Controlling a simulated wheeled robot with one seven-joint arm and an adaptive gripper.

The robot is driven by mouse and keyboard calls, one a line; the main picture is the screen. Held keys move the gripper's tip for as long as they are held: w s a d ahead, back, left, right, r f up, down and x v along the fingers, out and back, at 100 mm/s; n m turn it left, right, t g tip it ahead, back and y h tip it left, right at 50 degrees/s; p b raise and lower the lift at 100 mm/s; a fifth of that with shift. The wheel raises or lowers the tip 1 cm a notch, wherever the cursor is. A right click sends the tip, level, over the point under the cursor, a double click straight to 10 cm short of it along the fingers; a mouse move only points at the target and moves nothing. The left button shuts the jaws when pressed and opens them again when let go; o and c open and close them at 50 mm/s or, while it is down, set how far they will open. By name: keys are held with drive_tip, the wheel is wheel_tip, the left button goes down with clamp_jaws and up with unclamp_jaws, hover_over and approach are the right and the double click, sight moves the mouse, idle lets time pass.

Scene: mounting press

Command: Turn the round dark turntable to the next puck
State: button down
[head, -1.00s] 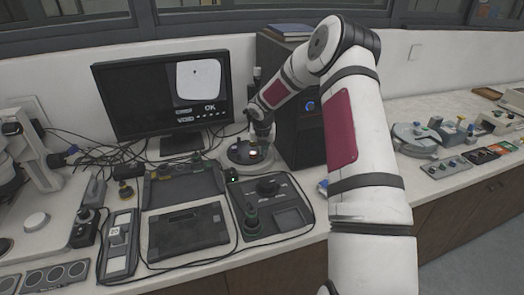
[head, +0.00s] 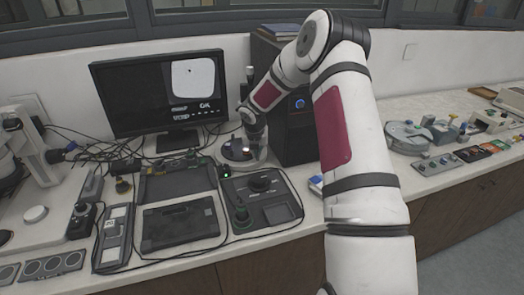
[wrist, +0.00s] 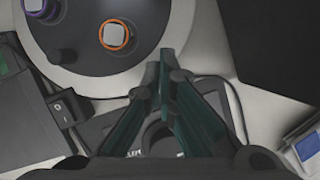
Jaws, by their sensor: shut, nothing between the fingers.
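The round dark turntable (wrist: 85,62) fills the upper left of the wrist view, set in a pale round base (wrist: 181,22). A puck with an orange ring (wrist: 115,36) sits on it, and a purple-ringed puck (wrist: 36,7) is cut by the top edge. A small dark peg (wrist: 63,57) stands near its lower-left rim. My gripper (wrist: 162,68) is shut and empty, its tips by the turntable's lower-right rim. I cannot tell if they touch it. In the head view the pale base (head: 232,156) is small and partly hidden by my arm.
A monitor (head: 158,95) stands behind left and a black cabinet (head: 290,125) behind right. A control box with a knob (head: 262,184) lies in front. In the wrist view a switch box (wrist: 62,106) and a blue-and-white item (wrist: 304,146) flank my gripper.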

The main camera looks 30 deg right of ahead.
drive_tip(key=v, duration=0.9)
drive_tip(key=shift+d+r, duration=0.2)
drive_tip(key=shift+r, duration=0.25)
drive_tip(key=s+a+r+m+h, duration=0.1)
drive_tip(key=s+a+r+m, duration=0.6)
drive_tip(key=s+r, duration=0.2)
drive_tip(key=s+a+r+m, duration=0.6)
drive_tip(key=s+r+m, duration=0.2)
drive_tip(key=r, duration=0.1)
drive_tip(key=s+a+m+y, duration=0.1)
drive_tip(key=s+a+m, duration=0.2)
drive_tip(key=s, duration=0.3)
drive_tip(key=s+a+r+m+t+y, duration=0.1)
drive_tip(key=s+a+m, duration=0.2)
drive_tip(key=s+m, duration=0.3)
drive_tip(key=s+a+m+y, duration=0.1)
drive_tip(key=s+a+m, duration=0.3)
drive_tip(key=s, duration=0.4)
drive_tip(key=shift+r+m+y, duration=0.3)
drive_tip(key=shift+m, duration=0.1)
